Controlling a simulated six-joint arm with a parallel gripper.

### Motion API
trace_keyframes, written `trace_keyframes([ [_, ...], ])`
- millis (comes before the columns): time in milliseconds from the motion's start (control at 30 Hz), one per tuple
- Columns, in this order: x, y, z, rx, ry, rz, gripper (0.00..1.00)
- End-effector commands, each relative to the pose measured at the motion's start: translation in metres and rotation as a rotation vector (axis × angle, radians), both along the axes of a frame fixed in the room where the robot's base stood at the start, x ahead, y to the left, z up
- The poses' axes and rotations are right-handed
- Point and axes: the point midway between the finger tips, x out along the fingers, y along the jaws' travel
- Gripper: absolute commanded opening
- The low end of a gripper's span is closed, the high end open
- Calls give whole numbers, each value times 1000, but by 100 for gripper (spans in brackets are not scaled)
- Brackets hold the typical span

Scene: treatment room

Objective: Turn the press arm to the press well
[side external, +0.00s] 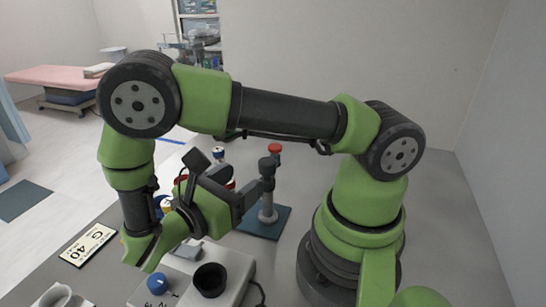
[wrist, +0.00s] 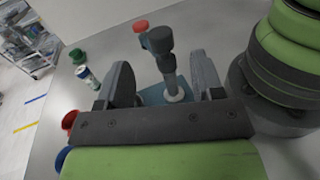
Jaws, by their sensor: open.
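The press stands on a dark teal base plate (side external: 265,222), with a grey upright post (side external: 267,205). Its dark press arm (side external: 268,167) is at the top, and a red knob (side external: 275,148) shows there. In the wrist view the dark press head (wrist: 160,40) and red knob (wrist: 140,27) show beyond my fingers. My gripper (side external: 248,196) is open at the left of the post. In the wrist view the post appears between the two fingers of my gripper (wrist: 165,84); I see no clear contact. I cannot make out the press well.
A grey box with a blue knob (side external: 157,283) and a black cup (side external: 210,279) stands at the front. A G 40 card (side external: 88,245) lies at left. Red (wrist: 70,119), blue (wrist: 62,157) and green (wrist: 78,56) pieces and a labelled jar (wrist: 88,77) stand left of my gripper.

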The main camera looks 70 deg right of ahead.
Motion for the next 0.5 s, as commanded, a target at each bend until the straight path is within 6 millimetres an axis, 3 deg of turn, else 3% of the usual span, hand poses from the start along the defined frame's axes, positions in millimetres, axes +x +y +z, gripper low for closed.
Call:
trace_keyframes([
  [167, -4, -15, -1, -11, 12, 5, 61],
  [500, -24, -74, -1, -7, 12, 0, 61],
])
